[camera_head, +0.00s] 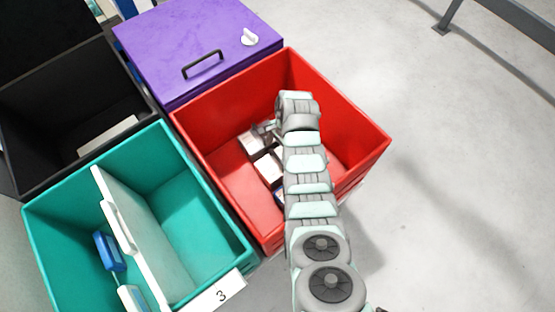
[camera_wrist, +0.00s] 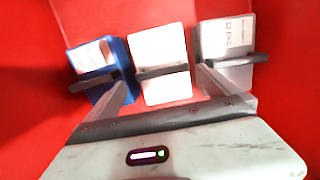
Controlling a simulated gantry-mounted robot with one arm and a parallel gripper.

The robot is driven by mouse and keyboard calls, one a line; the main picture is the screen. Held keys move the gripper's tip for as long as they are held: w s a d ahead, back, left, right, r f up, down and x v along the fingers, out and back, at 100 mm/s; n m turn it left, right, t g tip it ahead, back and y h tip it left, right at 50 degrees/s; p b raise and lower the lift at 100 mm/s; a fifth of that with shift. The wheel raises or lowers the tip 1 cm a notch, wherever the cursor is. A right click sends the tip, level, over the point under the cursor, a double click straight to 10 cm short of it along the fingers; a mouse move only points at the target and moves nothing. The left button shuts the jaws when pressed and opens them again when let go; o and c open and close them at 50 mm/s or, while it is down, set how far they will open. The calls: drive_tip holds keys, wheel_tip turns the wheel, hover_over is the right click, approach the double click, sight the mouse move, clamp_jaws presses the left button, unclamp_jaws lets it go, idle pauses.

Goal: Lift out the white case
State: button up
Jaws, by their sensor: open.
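The white case (camera_wrist: 162,45) stands in the middle of a row of three cases in the red bin, with a dark bar across it. It also shows in the head view (camera_head: 267,170). A blue case (camera_wrist: 118,56) is on its left and a grey case (camera_wrist: 228,38) on its right in the wrist view. My gripper (camera_wrist: 165,82) is open, its fingers on either side of the white case, near the gaps to its neighbours. I cannot tell whether they touch it. In the head view, my arm partly hides the row.
The red bin's (camera_head: 345,110) walls surround the cases, with free floor around the row. A purple lidded bin (camera_head: 165,45) stands behind, a teal bin (camera_head: 190,235) with a white divider (camera_head: 140,245) at left, and a black bin (camera_head: 60,95) at far left.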

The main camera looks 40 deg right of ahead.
sight(278, 157)
drive_tip(key=f+b, duration=0.2)
drive_tip(key=f, duration=0.1)
drive_tip(key=f+b, duration=0.1)
drive_tip(key=f, duration=0.1)
drive_tip(key=shift+w+a+f, duration=0.15)
drive_tip(key=shift+a+f, duration=0.1)
drive_tip(key=shift+a, duration=0.05)
drive_tip(key=shift+r, duration=0.1)
drive_tip(key=shift+c, duration=0.8)
drive_tip(key=c, duration=1.7)
drive_tip(key=shift+c, duration=0.2)
